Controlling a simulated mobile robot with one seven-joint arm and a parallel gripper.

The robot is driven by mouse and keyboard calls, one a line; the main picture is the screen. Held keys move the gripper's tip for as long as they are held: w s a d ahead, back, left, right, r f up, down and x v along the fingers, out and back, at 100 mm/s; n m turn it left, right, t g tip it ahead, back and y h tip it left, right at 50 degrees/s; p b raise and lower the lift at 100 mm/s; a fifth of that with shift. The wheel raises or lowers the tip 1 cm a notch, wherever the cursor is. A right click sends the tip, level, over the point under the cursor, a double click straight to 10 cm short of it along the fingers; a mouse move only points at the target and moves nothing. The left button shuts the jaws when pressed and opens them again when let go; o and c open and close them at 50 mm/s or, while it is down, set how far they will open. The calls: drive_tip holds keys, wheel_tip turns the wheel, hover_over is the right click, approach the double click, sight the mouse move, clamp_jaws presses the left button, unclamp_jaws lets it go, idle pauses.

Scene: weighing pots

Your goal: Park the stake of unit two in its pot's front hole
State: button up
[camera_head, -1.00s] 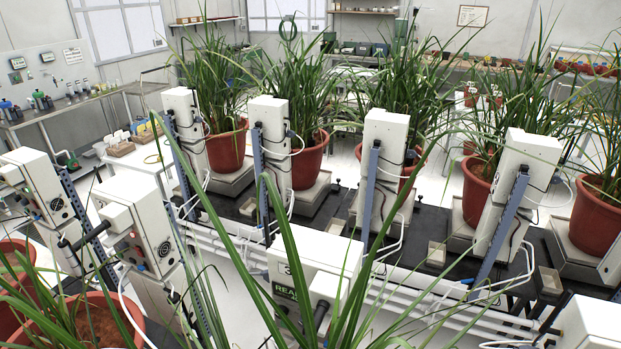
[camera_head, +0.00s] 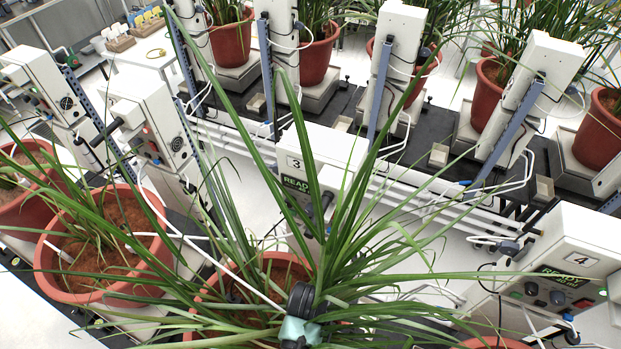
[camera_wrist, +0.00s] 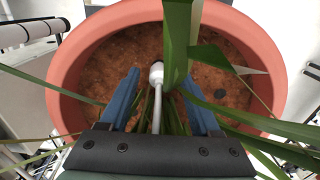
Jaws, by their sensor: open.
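In the wrist view, my gripper (camera_wrist: 160,88) is open, with its two blue fingers apart above the soil of a terracotta pot (camera_wrist: 70,70). A white rod with a rounded end (camera_wrist: 156,73), which looks like a stake, shows between the fingers; contact is unclear. A broad green leaf partly covers the area beside it. A small dark round spot (camera_wrist: 220,93) lies on the soil at right. In the head view, my wrist hides the fingers. The unit left of the one marked 3 (camera_head: 308,165) has no readable number; a pot (camera_head: 55,285) stands before it.
Long leaves cross the space around my gripper. White tubes (camera_head: 190,240) run toward the pots. A unit marked 4 (camera_head: 575,265) stands at right. Behind is a black bench (camera_head: 345,105) with several more units and potted plants.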

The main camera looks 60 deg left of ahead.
drive_tip(key=shift+f, duration=0.9)
clamp_jaws()
